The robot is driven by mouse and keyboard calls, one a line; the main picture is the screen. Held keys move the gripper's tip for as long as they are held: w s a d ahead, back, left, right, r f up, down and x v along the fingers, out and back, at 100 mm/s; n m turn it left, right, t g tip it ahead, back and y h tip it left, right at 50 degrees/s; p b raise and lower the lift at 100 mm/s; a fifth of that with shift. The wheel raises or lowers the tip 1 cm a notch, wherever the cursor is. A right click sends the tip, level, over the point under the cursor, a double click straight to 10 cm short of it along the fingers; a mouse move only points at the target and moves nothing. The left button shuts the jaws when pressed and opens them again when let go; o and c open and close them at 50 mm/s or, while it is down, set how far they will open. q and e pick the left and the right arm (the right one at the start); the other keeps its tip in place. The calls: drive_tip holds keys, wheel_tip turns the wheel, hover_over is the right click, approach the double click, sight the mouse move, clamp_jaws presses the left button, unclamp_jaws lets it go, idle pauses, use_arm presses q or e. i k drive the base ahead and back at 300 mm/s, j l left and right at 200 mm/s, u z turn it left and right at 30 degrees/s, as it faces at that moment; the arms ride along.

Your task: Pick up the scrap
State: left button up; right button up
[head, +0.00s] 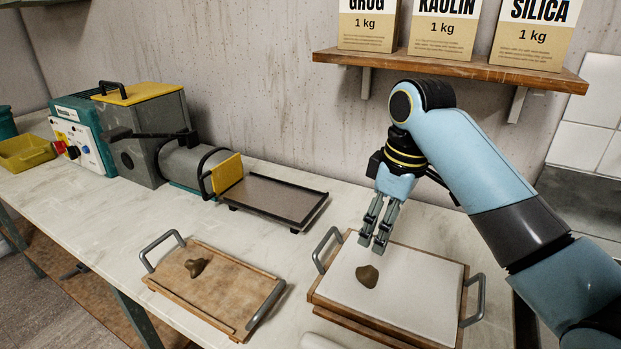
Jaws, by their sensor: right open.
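A brown lump of clay scrap (367,276) lies on the white surface of a wooden-framed board (429,288) with grey handles, at the lower right. Another brown clay lump (197,267), irregular in shape, lies on a smaller wooden tray (222,289) to its left. I cannot tell which lump the task means. My right gripper (371,247) points down over the far left part of the white board, behind the lump on it. It is open and empty, apart from the lump. My left gripper is not in view.
A clay machine (143,135) with a yellow-topped hopper stands at the back left, its dark outfeed tray (270,200) reaching right. A yellow bin (27,153) sits at the far left. A wooden shelf (450,66) with bags hangs above my right arm. Counter between the trays is clear.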

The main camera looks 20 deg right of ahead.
sight(195, 267)
drive_tip(key=k, duration=1)
